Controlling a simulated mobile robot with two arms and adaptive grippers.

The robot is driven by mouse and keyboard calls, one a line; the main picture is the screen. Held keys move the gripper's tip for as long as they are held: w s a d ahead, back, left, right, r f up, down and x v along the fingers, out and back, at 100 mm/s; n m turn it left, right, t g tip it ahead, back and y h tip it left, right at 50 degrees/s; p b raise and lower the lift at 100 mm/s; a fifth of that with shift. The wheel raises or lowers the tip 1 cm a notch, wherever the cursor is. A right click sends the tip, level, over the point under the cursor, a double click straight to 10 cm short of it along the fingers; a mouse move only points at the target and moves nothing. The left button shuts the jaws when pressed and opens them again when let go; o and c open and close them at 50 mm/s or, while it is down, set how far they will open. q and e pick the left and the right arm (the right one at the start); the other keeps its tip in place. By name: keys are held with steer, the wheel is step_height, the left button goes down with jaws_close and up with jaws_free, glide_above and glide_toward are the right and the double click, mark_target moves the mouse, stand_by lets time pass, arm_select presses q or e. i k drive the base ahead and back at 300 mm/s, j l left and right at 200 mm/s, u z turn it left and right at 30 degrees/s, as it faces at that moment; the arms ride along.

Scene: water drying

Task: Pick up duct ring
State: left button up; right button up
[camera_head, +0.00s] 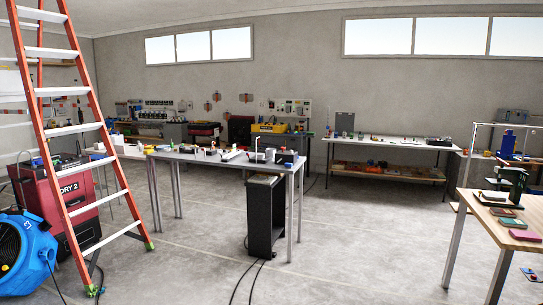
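I cannot pick out a duct ring for certain; the small items on the tables are too small to tell. A grey table (222,166) stands in the middle of the room with several small objects on it, among them a thin bent white pipe and dark boxes at its right end. A blue round blower (24,254) sits on the floor at the lower left. A dark red machine marked "DRY 2" (83,203) stands behind it. Neither of my grippers is in view.
An orange ladder (86,160) stands at the left, partly in front of the red machine. A wooden table (503,222) with coloured pads is at the right. A black cabinet (264,215) stands under the middle table. Cables lie on the floor. Floor right of centre is clear.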

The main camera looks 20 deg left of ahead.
mark_target(270, 152)
steer(key=i, duration=4.55)
steer(key=l+z, duration=0.05)
steer(key=l, duration=0.2)
